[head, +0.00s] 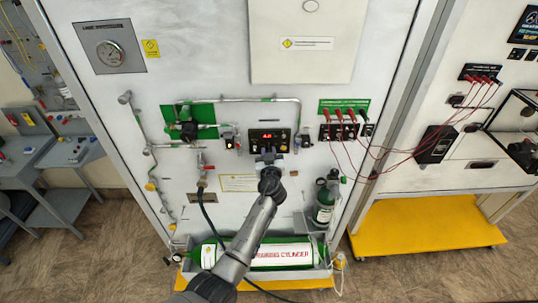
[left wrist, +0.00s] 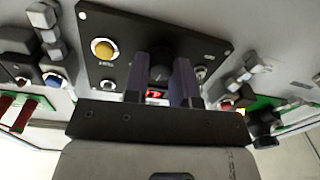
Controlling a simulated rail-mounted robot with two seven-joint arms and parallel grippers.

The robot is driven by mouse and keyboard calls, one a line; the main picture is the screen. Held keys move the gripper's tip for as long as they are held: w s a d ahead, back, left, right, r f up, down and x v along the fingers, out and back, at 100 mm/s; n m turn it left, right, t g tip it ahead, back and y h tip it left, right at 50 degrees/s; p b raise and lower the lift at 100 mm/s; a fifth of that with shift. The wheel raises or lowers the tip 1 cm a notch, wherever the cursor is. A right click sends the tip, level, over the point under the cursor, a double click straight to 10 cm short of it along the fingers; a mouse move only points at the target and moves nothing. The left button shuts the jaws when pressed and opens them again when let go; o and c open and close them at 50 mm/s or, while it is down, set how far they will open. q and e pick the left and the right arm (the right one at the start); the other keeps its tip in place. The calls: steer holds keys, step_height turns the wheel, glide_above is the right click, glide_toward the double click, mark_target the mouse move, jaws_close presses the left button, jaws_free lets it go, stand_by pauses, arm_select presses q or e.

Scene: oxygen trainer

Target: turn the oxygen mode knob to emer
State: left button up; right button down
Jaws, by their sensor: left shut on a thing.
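The black control panel (head: 284,134) with a red lit display is in the middle of the white trainer board in the head view. In the left wrist view the panel (left wrist: 120,22) fills the upper middle. A dark round knob (left wrist: 159,73) sits between my left gripper's two fingers. My left gripper (left wrist: 162,78) is shut on this knob, and the red digits show just below it. In the head view my left gripper (head: 267,157) reaches the panel's lower edge and hides the knob. Knob lettering is too small to read, so its setting cannot be told. My right gripper is not in view.
A yellow round button (left wrist: 103,47) is on the panel left of my fingers. Red leads (head: 356,142) hang from sockets at the right. A green and white cylinder (head: 282,255) lies below my left arm.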

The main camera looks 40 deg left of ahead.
arm_select(q)
steer(key=shift+m+b, duration=1.7)
steer(key=shift+m, duration=3.2)
steer(key=o, duration=0.9)
steer(key=shift+d, duration=0.1)
steer(key=v, duration=0.4)
steer(key=b+v, duration=0.1)
steer(key=v, duration=0.8)
steer(key=shift+s+d+f, duration=0.15)
steer(key=shift+s+f, duration=0.1)
steer(key=shift+s, duration=0.05)
